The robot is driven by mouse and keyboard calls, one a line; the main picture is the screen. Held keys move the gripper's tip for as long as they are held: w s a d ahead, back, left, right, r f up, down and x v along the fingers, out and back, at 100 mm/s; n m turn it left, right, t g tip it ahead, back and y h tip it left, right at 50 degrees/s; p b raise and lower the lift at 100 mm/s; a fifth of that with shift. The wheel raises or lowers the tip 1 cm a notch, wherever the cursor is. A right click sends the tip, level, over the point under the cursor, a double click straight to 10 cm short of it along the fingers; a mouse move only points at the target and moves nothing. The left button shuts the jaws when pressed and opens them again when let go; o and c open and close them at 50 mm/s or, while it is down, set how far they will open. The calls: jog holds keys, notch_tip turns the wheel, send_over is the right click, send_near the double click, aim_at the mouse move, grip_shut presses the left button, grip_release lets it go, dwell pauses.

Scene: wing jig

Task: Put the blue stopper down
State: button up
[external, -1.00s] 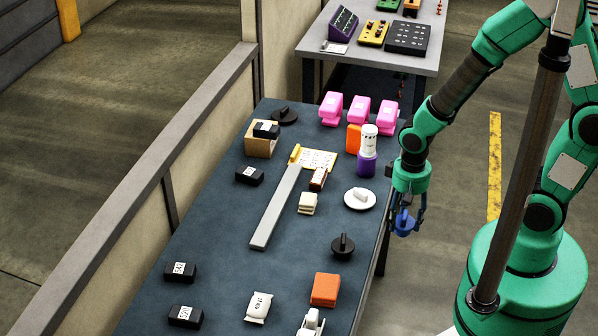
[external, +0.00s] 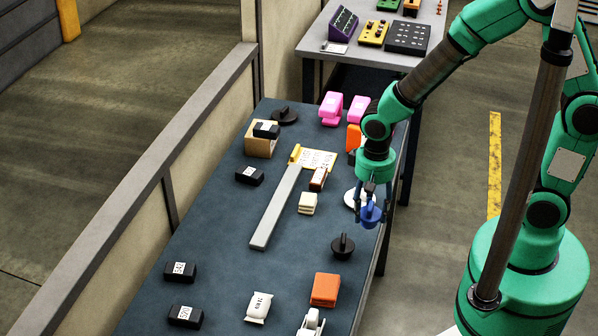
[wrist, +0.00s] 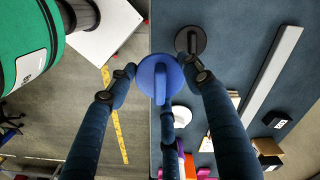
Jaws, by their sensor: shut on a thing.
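The blue stopper (external: 371,214) is a round disc with a raised grip. My gripper (external: 370,200) is shut on it and points down, holding it in front of the white stopper near the right edge of the table in the external view. In the wrist view the blue stopper (wrist: 161,78) sits between the fingers of my gripper (wrist: 163,85), over the table's edge in the picture. The height of the stopper above the table is hard to tell. The blue table (external: 225,240) lies below and to the left.
A black stopper (external: 343,246) stands close by, lower left of the blue one. A white stopper (external: 351,198) is partly hidden behind my gripper. An orange block (external: 325,289) lies nearer the front. A long grey bar (external: 275,208) lies mid-table, with bare surface beside it.

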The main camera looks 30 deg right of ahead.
jog(key=s+a+f+p, duration=0.1)
jog(key=a+p, duration=0.2)
jog(key=a, duration=2.3)
jog(key=f, duration=0.5)
jog(key=shift+s+a+f, duration=0.15)
jog(key=shift+s+a, duration=0.1)
jog(key=shift+a, duration=0.05)
jog(key=w+a, duration=0.2)
jog(key=a, duration=0.2)
jog(key=w+a+f, duration=0.1)
jog(key=w+a, duration=0.2)
jog(key=a, duration=0.2)
jog(key=w+a, duration=0.3)
jog(key=a, duration=0.1)
jog(key=shift+w+a+f+b, duration=0.25)
jog(key=shift+b, duration=0.05)
jog(key=shift+f, duration=1.75)
